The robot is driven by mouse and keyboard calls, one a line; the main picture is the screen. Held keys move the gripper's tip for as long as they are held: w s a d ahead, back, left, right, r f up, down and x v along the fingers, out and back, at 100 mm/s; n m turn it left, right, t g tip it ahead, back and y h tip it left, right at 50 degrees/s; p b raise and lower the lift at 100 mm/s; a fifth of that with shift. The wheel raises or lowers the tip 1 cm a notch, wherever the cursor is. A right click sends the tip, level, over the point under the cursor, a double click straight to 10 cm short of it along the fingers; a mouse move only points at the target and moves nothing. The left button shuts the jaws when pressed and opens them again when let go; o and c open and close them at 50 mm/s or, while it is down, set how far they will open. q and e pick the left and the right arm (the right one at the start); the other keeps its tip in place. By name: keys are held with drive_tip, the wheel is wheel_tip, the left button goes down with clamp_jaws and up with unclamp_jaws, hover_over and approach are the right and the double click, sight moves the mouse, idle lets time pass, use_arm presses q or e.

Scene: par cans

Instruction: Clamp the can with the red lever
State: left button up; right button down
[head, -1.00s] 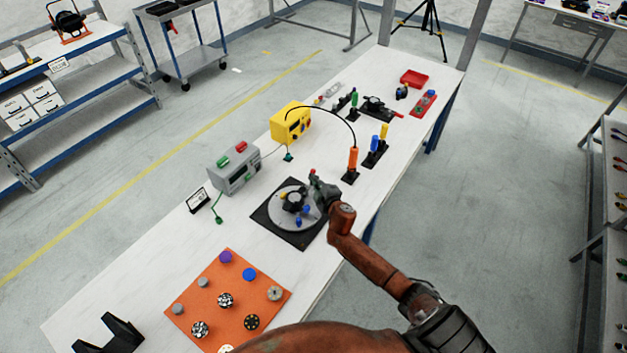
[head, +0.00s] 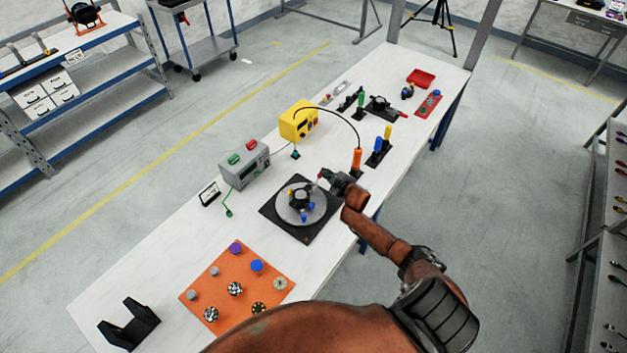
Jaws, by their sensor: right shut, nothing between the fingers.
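A dark can-like part (head: 301,197) sits at the middle of a grey round disc (head: 287,214) on a black square base (head: 272,213). Blue levers (head: 305,215) stick out at its near side. A small red tip (head: 320,175) shows at the disc's far right edge, right by my right gripper; I take it for the red lever, but it is too small to be sure. My right gripper (head: 328,179) is shut and empty, just right of the disc. Whether it touches the red tip cannot be told. My left gripper is not in view.
An orange pegboard (head: 215,281) with several knobs lies nearer. A grey box (head: 245,165) and a yellow box (head: 298,122) stand on the left side. An orange-handled tool (head: 357,160) with a black cable stands just beyond my right gripper.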

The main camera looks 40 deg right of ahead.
drive_tip(key=shift+w+d+f+b, duration=0.15)
drive_tip(key=shift+d+f+b, duration=0.25)
drive_tip(key=shift+f, duration=0.1)
drive_tip(key=shift+w+d+f+b, duration=0.15)
drive_tip(key=shift+d+f+b, duration=0.1)
drive_tip(key=shift+d+f, duration=0.2)
drive_tip(key=shift+f, duration=0.1)
drive_tip(key=s+d+r+p, duration=0.2)
drive_tip(key=s+r+p, duration=0.2)
drive_tip(key=s+r, duration=0.4)
drive_tip(key=shift+s+d+r, duration=0.15)
drive_tip(key=shift+d+r, duration=0.2)
drive_tip(key=shift+r, duration=0.6)
